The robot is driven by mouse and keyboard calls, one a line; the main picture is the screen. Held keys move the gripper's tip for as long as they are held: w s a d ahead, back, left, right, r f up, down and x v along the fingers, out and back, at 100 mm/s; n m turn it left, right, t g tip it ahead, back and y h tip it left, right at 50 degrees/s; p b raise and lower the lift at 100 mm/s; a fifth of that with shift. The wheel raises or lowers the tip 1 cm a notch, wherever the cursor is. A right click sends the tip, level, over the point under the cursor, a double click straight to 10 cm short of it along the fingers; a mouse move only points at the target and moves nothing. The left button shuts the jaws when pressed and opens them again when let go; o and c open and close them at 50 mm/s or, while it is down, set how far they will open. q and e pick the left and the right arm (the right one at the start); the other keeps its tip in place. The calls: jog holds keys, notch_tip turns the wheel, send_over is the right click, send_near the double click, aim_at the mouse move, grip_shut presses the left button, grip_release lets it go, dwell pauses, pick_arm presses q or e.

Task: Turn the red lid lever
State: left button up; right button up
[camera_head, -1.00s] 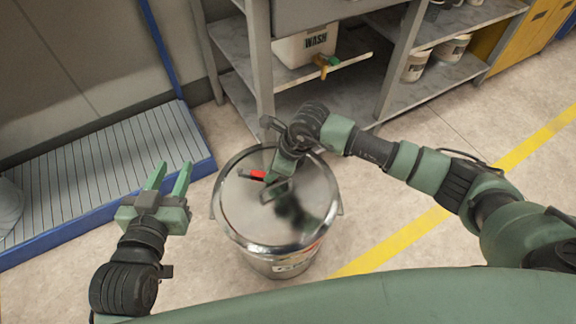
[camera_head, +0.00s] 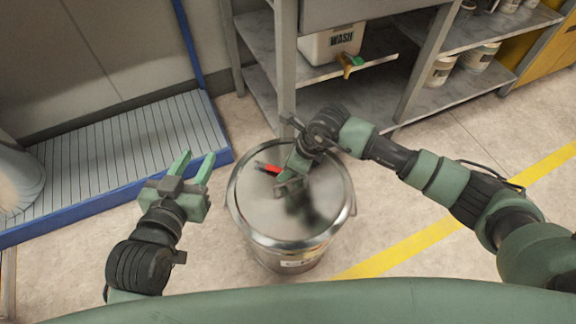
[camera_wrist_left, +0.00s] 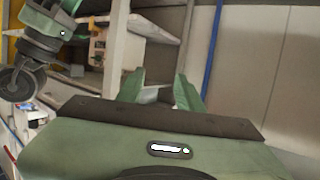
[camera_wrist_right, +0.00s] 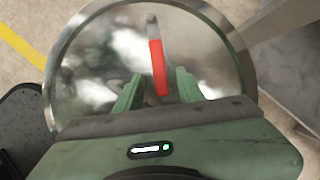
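The red lid lever (camera_head: 268,168) lies on the round metal lid (camera_head: 300,212) of a silver drum, left of and behind the lid's middle. In the right wrist view the lever (camera_wrist_right: 158,68) points away, with a grey tip, and its near end lies between my right gripper's fingers. My right gripper (camera_wrist_right: 158,85) is open, with gaps on both sides of the lever. In the head view the right gripper (camera_head: 283,180) is over the lid, its fingers partly hidden. My left gripper (camera_head: 193,160) is open and empty, left of the drum.
A metal shelf (camera_head: 287,60) stands right behind the drum, holding a white WASH container (camera_head: 331,43) with a tap. A blue-edged ribbed platform (camera_head: 110,155) lies at the left. Clear floor and a yellow line (camera_head: 420,232) are at the right.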

jog(key=shift+r, duration=0.1)
